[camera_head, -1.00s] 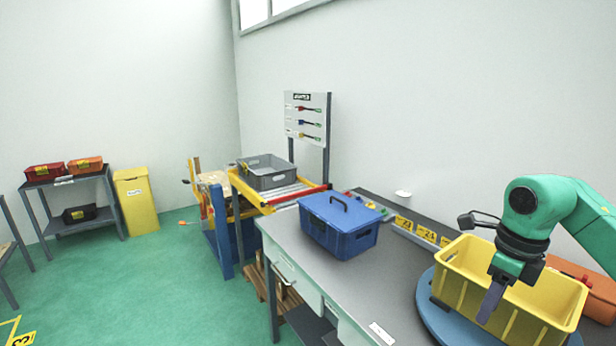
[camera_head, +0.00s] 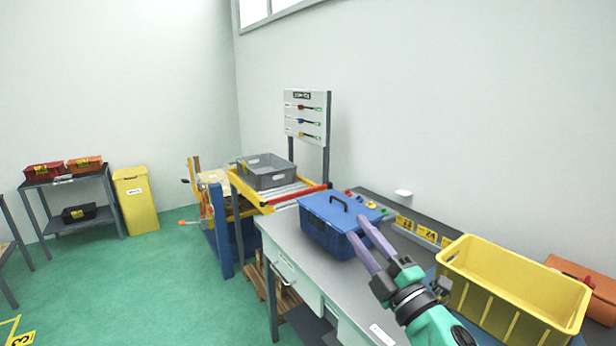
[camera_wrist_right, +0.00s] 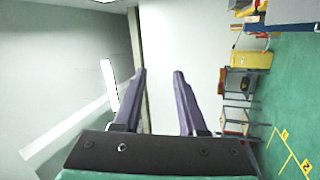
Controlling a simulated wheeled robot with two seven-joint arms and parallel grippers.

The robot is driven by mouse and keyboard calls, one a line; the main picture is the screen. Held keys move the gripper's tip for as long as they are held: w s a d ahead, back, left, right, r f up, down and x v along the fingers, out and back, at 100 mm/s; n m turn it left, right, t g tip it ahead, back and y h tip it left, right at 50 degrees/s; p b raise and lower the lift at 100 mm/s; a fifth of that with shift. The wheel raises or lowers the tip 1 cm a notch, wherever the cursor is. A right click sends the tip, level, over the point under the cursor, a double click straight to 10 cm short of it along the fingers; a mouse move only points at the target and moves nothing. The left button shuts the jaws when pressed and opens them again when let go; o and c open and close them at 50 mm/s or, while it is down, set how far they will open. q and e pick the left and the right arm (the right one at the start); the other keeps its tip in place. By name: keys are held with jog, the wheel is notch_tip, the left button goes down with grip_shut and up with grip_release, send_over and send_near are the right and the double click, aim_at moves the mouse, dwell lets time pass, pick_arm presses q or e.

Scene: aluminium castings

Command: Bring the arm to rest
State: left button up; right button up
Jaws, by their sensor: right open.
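My right gripper (camera_head: 362,238) comes in from the lower right of the head view, its two purple-grey fingers apart. The fingers lie in front of the right side of the blue lidded box (camera_head: 325,222) on the grey table (camera_head: 345,283); I cannot tell whether they touch it. In the right wrist view the gripper (camera_wrist_right: 160,75) is open, with nothing between the fingers but wall behind. My left gripper is not in view.
A grey crate (camera_head: 266,171) sits on the roller stand beyond the blue box.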

jog(key=s+d+f+m+g+h, duration=0.3)
jog(key=d+f+m, duration=0.15)
jog(key=f, duration=0.35)
jog(key=s+d+f+m+g+h, duration=0.2)
jog(key=d+f+m+g+h, duration=0.15)
jog(key=f+m, duration=0.35)
jog(key=s+d+f+m+g+h, duration=0.25)
jog(key=d+f+m+h, duration=0.2)
jog(key=f, duration=0.45)
jog(key=s+f+m+g+y, duration=0.25)
jog(key=s+f+g, duration=0.6)
jog(key=s, duration=0.75)
notch_tip(320, 180, down, 24)
jog(key=s, duration=0.2)
jog(key=s+d+f, duration=0.1)
jog(key=s+f, duration=0.6)
jog(key=s, duration=0.1)
jog(key=s+d+f, duration=0.2)
jog(key=s+f, duration=0.6)
jog(key=s, duration=0.1)
jog(key=shift+d+f+g+h, duration=0.2)
jog(key=shift+d+g+h, duration=0.05)
jog(key=shift+g+h, duration=0.2)
